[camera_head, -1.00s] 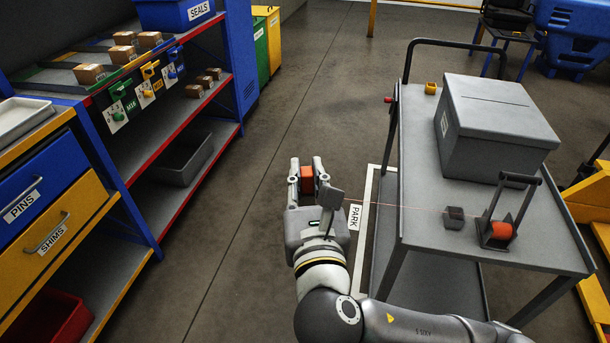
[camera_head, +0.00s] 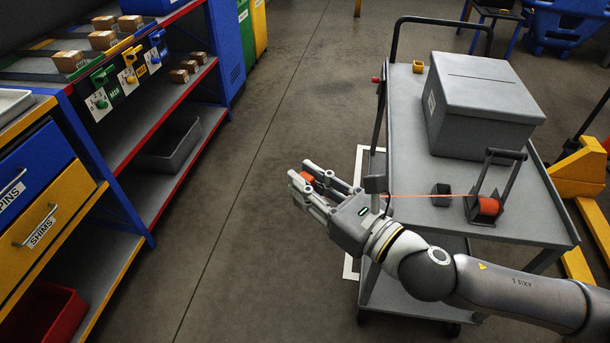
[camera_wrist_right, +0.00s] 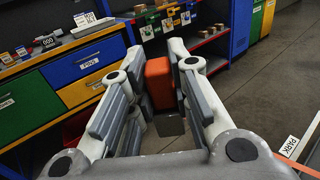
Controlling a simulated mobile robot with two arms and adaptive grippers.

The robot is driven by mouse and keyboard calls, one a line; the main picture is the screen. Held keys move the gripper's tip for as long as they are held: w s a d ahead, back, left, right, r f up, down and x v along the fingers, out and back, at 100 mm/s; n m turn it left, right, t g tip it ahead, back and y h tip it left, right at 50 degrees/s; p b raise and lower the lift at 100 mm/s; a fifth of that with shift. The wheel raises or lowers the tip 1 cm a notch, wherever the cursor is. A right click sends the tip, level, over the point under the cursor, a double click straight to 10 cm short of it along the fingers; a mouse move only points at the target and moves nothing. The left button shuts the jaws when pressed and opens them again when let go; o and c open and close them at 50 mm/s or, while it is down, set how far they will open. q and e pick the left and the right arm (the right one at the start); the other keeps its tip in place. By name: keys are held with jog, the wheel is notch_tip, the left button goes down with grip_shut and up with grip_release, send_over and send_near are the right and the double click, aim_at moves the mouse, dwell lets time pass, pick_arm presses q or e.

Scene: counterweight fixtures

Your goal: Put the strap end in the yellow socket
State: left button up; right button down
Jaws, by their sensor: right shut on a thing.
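The strap end, an orange block (camera_head: 307,178) with a dark grey part below it in the wrist view (camera_wrist_right: 159,85), is between the fingers of my right gripper (camera_head: 300,172). That gripper is shut on it, in the air over the floor left of the cart. A thin orange strap (camera_head: 425,196) runs from behind the gripper to an orange reel (camera_head: 488,206) on the cart. The yellow socket (camera_head: 132,54) is on the red-edged shelf front at upper left, between a green and a blue one, well apart from the gripper. My left gripper is not in view.
The grey cart (camera_head: 405,130) carries a large grey box (camera_head: 485,105), a small dark block (camera_head: 441,194) and a small yellow cup-like piece (camera_head: 418,66). Drawers (camera_head: 45,215) stand at left. Open floor (camera_head: 240,160) lies between shelf and cart.

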jog(key=shift+s+d+f+n+g+y, duration=0.35)
jog(key=shift+f+n+g+y, duration=0.6)
jog(key=shift+n+g, duration=0.8)
jog(key=shift+s+d+f+n+g+y, duration=0.15)
jog(key=shift+d+f+n+g+y, duration=0.75)
jog(key=shift+g, duration=1.4)
jog(key=shift+s+d+f+n+g+y, duration=0.1)
jog(key=shift+s+f+n+g+y, duration=0.15)
jog(key=shift+f+n+g+y, duration=0.85)
jog(key=shift+r+n+g, duration=0.45)
jog(key=shift+n+g, duration=0.2)
jog(key=shift+g, duration=0.3)
notch_tip(320, 180, down, 5)
jog(key=s+a+m+t+h, duration=0.2)
jog(key=s+m+t+h, duration=0.15)
jog(key=m+t, duration=0.5)
jog(key=s+d+m+t+h, duration=0.1)
jog(key=d+m+t+h, duration=0.3)
jog(key=d+h, duration=0.3)
jog(key=s+d+m+t+h, duration=0.2)
jog(key=d+m+t+h, duration=0.2)
jog(key=d+h, duration=0.3)
jog(key=shift+s+d+m, duration=0.3)
jog(key=shift+d+m, duration=0.05)
jog(key=shift+d, duration=0.65)
